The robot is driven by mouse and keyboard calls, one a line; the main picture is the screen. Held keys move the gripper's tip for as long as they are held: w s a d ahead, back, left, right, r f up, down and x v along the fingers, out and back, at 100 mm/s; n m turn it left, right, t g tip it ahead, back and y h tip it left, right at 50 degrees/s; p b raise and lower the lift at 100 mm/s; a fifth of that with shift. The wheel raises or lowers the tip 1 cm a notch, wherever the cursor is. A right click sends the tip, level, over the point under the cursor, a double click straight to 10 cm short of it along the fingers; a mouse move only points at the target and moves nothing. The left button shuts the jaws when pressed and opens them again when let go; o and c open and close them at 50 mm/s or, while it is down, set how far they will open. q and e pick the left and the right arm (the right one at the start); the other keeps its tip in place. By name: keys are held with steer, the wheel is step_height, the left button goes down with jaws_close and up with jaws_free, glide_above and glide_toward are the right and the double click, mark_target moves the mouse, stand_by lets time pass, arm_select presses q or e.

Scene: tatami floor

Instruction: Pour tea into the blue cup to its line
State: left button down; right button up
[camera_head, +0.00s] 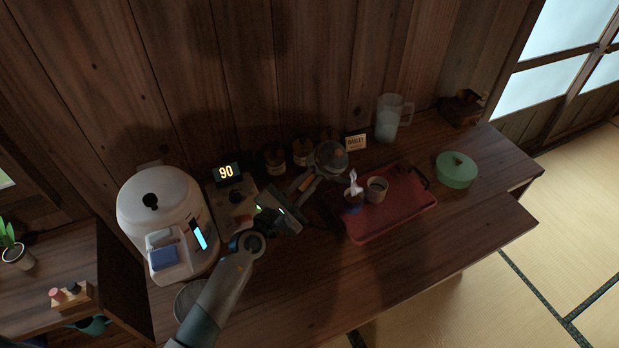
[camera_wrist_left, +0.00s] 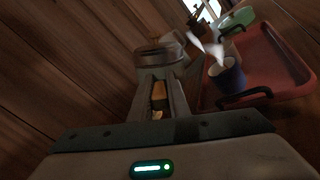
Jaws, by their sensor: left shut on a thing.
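The blue cup (camera_head: 353,203) stands on the left part of the red tray (camera_head: 400,216), with a white wisp like steam above it. It also shows in the left wrist view (camera_wrist_left: 229,82); the tea level and line inside cannot be made out. A pale cup (camera_head: 376,190) stands to its right. My left gripper (camera_head: 299,190) is shut on the handle of a grey teapot (camera_head: 331,157), left of and behind the blue cup. The teapot also shows in the left wrist view (camera_wrist_left: 158,54). Whether tea flows cannot be told. My right gripper is out of view.
A white water boiler (camera_head: 160,208) and a "90" display (camera_head: 227,173) stand left. Jars (camera_head: 275,160), a barley sign (camera_head: 356,142) and a clear jug (camera_head: 391,118) line the back.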

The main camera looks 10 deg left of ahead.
arm_select(q)
steer(key=n, duration=0.1)
steer(key=f+n+b, duration=0.1)
steer(key=n, duration=0.1)
steer(key=shift+w+a+f, duration=0.15)
steer(key=shift+a+f, duration=0.05)
steer(key=shift+f, duration=0.05)
steer(key=shift+r+n+p, duration=0.3)
steer(key=shift+n+p, duration=0.15)
steer(key=shift+n, duration=0.35)
steer(key=shift+n+p, duration=0.55)
steer(key=shift+n, duration=0.45)
